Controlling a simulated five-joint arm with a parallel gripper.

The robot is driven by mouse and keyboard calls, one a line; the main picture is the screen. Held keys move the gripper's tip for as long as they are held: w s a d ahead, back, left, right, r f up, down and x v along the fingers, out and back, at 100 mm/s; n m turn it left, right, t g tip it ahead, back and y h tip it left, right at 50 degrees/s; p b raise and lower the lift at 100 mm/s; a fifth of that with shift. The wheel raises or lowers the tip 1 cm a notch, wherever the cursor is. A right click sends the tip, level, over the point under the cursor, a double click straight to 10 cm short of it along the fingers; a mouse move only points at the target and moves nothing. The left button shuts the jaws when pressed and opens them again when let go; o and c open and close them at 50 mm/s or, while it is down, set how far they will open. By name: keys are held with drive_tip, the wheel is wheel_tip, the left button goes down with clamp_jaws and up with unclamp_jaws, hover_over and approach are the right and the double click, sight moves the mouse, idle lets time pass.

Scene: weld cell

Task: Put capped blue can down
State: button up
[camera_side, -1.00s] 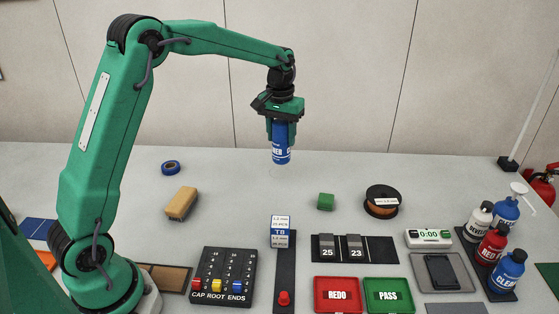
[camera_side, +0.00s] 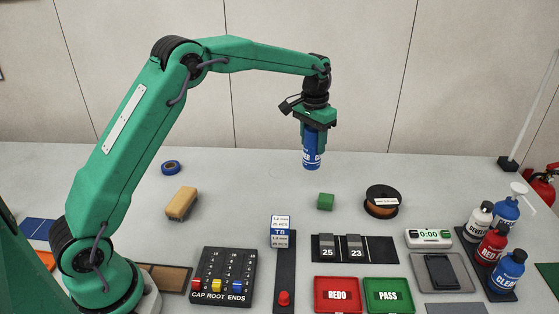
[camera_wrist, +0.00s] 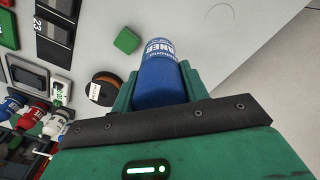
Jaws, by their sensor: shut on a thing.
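The blue can (camera_side: 311,158) with white lettering hangs upright in my gripper (camera_side: 312,140), above the back of the table. It is clear of the green block and the wire spool, which lie lower in the side view. My gripper is shut around its upper part. In the wrist view the blue can (camera_wrist: 160,75) sits between the green fingers, its far end pointing away from the camera. The fingers and palm hide part of the can. I cannot make out the cap clearly.
A green block (camera_side: 326,201) and a wire spool (camera_side: 382,201) are in front. A tan block (camera_side: 181,203) and blue tape roll (camera_side: 171,168) lie left. The back-middle table is free.

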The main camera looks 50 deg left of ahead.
drive_tip(key=w+a+f, duration=0.3)
drive_tip(key=a+f, duration=0.2)
drive_tip(key=a, duration=0.3)
drive_tip(key=shift+w+a+f, duration=0.2)
drive_tip(key=shift+a, duration=0.05)
drive_tip(key=shift+f, duration=0.1)
drive_tip(key=shift+f, duration=1.9)
drive_tip(key=shift+f, duration=0.15)
drive_tip(key=o, duration=1.1)
